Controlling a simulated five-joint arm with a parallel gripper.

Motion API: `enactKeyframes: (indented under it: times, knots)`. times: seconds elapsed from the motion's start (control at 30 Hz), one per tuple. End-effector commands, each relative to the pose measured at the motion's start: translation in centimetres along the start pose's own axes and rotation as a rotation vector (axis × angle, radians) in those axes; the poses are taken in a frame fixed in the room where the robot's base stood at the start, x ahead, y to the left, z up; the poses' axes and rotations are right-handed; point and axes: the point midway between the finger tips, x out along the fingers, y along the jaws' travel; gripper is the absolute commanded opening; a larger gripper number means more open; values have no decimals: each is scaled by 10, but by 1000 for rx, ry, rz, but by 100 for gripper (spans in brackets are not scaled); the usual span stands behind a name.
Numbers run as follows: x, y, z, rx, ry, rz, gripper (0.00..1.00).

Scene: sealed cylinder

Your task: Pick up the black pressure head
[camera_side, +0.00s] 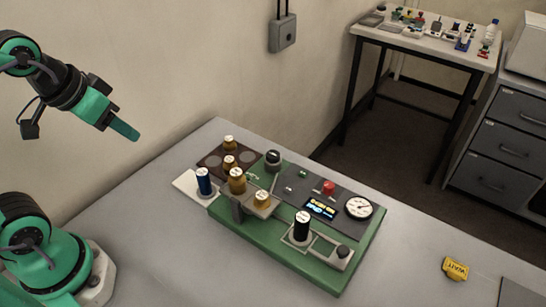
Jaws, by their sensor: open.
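A green-based device (322,277) sits on the grey table. A black cylinder (302,228) with a white top stands upright on a pale plate at its front; it may be the black pressure head, but I cannot tell for sure. Other black parts are a round knob-like piece (273,157) at the back of the device and a small dark knob (343,252) at the front right. My gripper (128,131), with teal fingers, is open, empty and high at the upper left, well apart from the device. The gap between its fingers is hidden by the side angle.
A red button (328,187), lit display (321,207) and dial gauge (358,207) are on the device. A yellow block (456,269) lies right. The front-left table is clear.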

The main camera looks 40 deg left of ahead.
Motion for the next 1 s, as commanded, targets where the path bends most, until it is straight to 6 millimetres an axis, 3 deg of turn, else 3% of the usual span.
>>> enactKeyframes:
  times: [0.17, 0.23, 0.63, 1.0]
  knots:
    - [0, 0, 0, 0, 0, 0, 45]
    - [0, 0, 0, 0, 0, 0, 54]
    - [0, 2, -2, 2, -4, 3, 54]
    - [11, 30, -36, 24, -80, 46, 54]
